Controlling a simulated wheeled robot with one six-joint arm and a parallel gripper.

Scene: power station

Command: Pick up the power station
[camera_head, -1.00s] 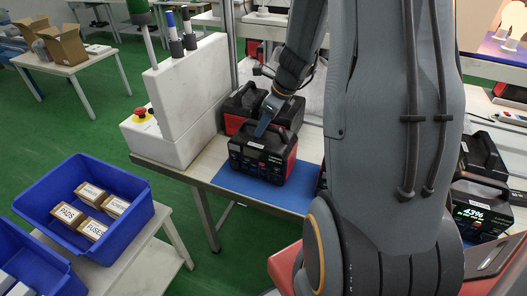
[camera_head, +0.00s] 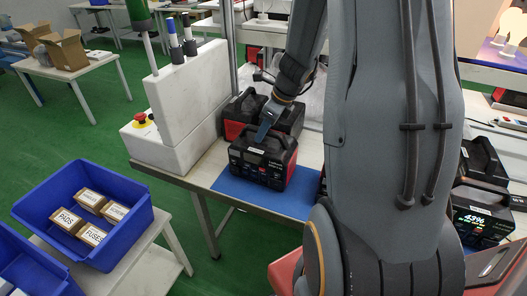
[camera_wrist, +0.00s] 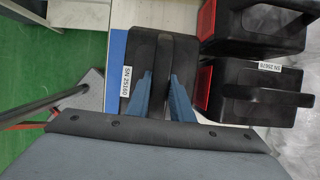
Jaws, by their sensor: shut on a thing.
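A black and red power station (camera_head: 278,171) stands upright on a blue mat (camera_head: 232,188) on the workbench. In the wrist view its black top (camera_wrist: 141,50) carries a white label reading about SN 25160. Its raised handle runs between my fingers. My gripper (camera_head: 263,134) comes down from above, with its blue fingers at the handle. In the wrist view my gripper (camera_wrist: 160,75) has one finger on each side of the handle and is shut on it. I see no clear gap between the power station and the mat.
Another power station (camera_head: 290,117) stands close behind. In the wrist view two dark cases (camera_wrist: 262,92) lie right of the held one. A white control block (camera_head: 190,110) with a red button stands left. A blue bin (camera_head: 140,228) of small boxes is at lower left.

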